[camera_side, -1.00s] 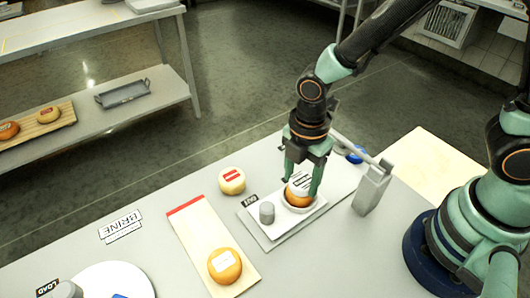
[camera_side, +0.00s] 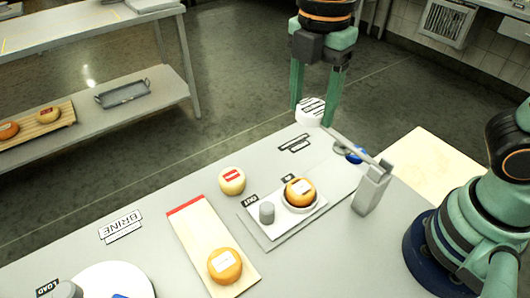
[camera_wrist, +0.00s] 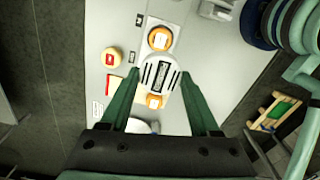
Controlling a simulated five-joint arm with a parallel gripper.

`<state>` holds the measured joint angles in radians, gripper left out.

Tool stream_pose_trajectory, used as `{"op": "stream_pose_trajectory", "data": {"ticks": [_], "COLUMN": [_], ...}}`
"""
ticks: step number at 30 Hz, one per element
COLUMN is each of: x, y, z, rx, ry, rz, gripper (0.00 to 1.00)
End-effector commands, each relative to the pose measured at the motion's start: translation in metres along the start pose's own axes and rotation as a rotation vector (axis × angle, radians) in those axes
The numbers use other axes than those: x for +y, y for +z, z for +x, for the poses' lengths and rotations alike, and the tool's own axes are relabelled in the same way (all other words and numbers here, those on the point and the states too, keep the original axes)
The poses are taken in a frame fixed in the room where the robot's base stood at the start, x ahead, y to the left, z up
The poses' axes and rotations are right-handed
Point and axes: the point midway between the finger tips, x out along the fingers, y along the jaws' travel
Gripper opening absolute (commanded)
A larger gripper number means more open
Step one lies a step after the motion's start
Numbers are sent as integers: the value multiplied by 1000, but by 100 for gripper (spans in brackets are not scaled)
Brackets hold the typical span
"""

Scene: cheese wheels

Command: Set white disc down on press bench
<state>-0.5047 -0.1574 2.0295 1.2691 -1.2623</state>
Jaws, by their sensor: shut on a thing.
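The white disc (camera_side: 311,111), marked with black stripes, is held between the fingertips of my gripper (camera_side: 312,114), up in the air above the far edge of the table. In the wrist view, the disc (camera_wrist: 160,72) shows between the two fingers. Below it, an orange cheese wheel (camera_side: 300,190) with a white label sits uncovered in a white round holder on a pale plate (camera_side: 247,213). The press lever stand (camera_side: 371,190) is right of that plate.
A grey cylinder (camera_side: 266,212) stands on the pale plate. A pale cheese with a red label (camera_side: 231,181) and an orange cheese (camera_side: 224,265) on a board (camera_side: 195,225) are to the left. The lever bar (camera_side: 348,146) reaches close below my gripper.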

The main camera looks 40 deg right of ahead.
Motion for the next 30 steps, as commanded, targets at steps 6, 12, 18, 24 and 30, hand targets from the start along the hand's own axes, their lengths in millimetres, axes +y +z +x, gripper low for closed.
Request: {"op": "stream_pose_trajectory", "data": {"ticks": [6, 12, 18, 24, 30], "x": [7, 43, 88, 114, 120], "y": [1, 8, 21, 32, 35], "z": [-16, -5, 16, 32, 53], "rx": [0, -2, -1, 0, -1], "ry": [-1, -6, -4, -1, -5], "rz": [1, 4, 4, 2, 0], "gripper": [9, 9, 9, 9, 9]}}
